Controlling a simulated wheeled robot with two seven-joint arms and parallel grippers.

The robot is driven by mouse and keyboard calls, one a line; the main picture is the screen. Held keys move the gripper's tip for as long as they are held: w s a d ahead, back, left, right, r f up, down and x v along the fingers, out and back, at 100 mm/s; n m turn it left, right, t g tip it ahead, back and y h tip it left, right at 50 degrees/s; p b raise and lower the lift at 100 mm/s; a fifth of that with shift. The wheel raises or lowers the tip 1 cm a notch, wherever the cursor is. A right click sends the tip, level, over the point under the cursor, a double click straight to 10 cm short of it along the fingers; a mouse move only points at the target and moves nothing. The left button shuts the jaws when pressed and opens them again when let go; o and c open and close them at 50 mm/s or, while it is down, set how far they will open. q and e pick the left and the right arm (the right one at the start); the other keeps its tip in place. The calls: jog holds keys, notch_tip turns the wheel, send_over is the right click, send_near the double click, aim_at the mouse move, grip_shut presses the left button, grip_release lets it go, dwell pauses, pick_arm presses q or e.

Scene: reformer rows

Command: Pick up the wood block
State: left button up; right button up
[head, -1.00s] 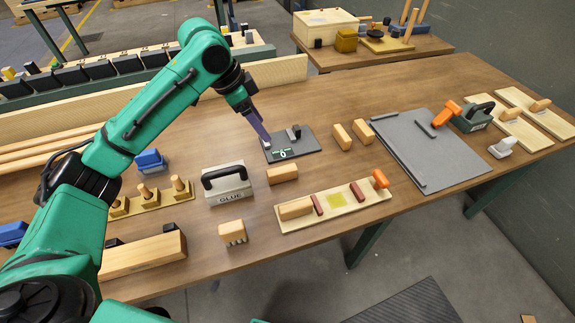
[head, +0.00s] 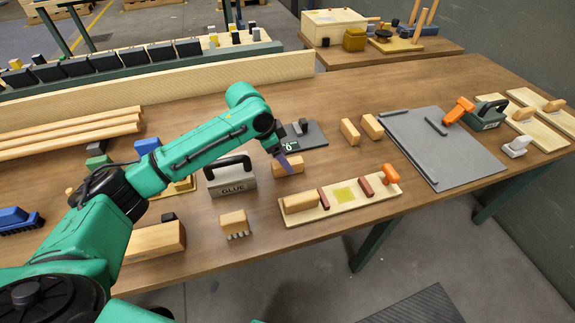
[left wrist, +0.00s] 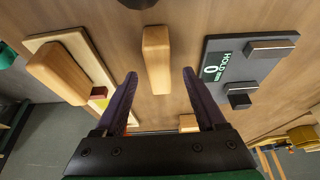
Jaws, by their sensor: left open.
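A light wood block (head: 291,165) lies on the table between the GLUE box and the grey HOLD plate. In the left wrist view the block (left wrist: 157,58) lies lengthwise between the lines of my two purple fingers. My left gripper (head: 283,157) is open and empty, above and at the block; the gap to it is hard to judge. The fingers (left wrist: 160,74) partly cover the block in the head view. Two similar wood blocks (head: 349,131) (head: 371,126) stand farther right. Another block (head: 300,202) lies on a light board. My right gripper is not in view.
The GLUE box (head: 232,178) with a black handle stands just left of the block. The grey HOLD plate (head: 314,130) is behind it. The light board (head: 345,211) is in front. A large grey board (head: 455,155) lies to the right.

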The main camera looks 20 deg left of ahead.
pick_arm(q)
jog(key=shift+x, duration=1.55)
grip_shut()
jog(key=shift+r, duration=0.1)
